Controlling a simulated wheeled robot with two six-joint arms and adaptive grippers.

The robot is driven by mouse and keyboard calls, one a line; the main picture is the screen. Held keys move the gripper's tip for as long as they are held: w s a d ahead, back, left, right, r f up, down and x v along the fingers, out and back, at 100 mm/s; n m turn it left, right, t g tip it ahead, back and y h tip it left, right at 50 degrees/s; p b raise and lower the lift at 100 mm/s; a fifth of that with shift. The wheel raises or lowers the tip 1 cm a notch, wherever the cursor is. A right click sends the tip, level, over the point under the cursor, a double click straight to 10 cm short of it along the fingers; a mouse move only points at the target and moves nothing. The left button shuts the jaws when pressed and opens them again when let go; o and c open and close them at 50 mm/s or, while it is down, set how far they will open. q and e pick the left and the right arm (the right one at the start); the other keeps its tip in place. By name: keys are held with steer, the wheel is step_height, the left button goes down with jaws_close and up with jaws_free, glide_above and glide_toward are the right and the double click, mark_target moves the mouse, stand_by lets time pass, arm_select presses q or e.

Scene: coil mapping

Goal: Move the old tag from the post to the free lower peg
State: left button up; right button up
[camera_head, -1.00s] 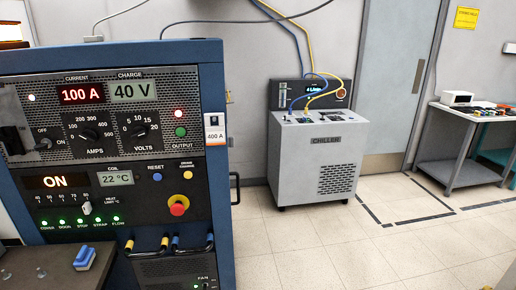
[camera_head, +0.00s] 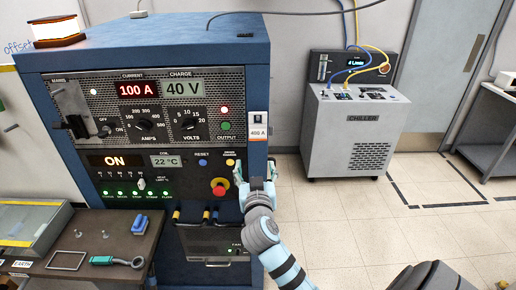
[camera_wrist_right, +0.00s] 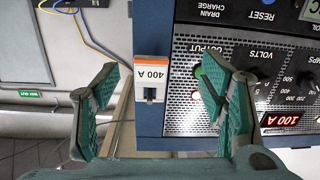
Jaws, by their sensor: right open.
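The tag reading "400 A" (camera_head: 258,128), white with an orange band, hangs at the front right edge of the blue power cabinet (camera_head: 262,70). My right gripper (camera_head: 256,170) is open and empty just below the tag, in front of the cabinet edge. In the right wrist view the tag (camera_wrist_right: 151,75) appears upside down between the spread teal fingers (camera_wrist_right: 158,65), apart from both. I cannot clearly make out the post or a free lower peg. My left gripper is not in view.
A red stop button (camera_head: 219,187) and knobs lie left of my right gripper.

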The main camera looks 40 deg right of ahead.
steer(key=m+h, duration=0.1)
glide_toward(257, 133)
steer(key=b+x, duration=0.1)
steer(key=x, duration=0.2)
steer(key=b+x, duration=0.1)
steer(key=x, duration=0.2)
steer(key=b+x, duration=0.2)
steer(key=x, duration=0.2)
steer(key=shift+s+f, duration=0.1)
steer(key=shift+f, duration=0.25)
steer(key=shift+w+d+r, duration=0.1)
steer(key=shift+w+d, duration=0.15)
steer(key=shift+w, duration=0.05)
steer(key=c, duration=0.9)
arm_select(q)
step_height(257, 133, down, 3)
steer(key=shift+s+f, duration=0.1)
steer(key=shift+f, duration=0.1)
arm_select(e)
steer(key=shift+r, duration=0.1)
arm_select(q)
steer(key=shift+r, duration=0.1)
arm_select(e)
steer(key=shift+r, duration=0.1)
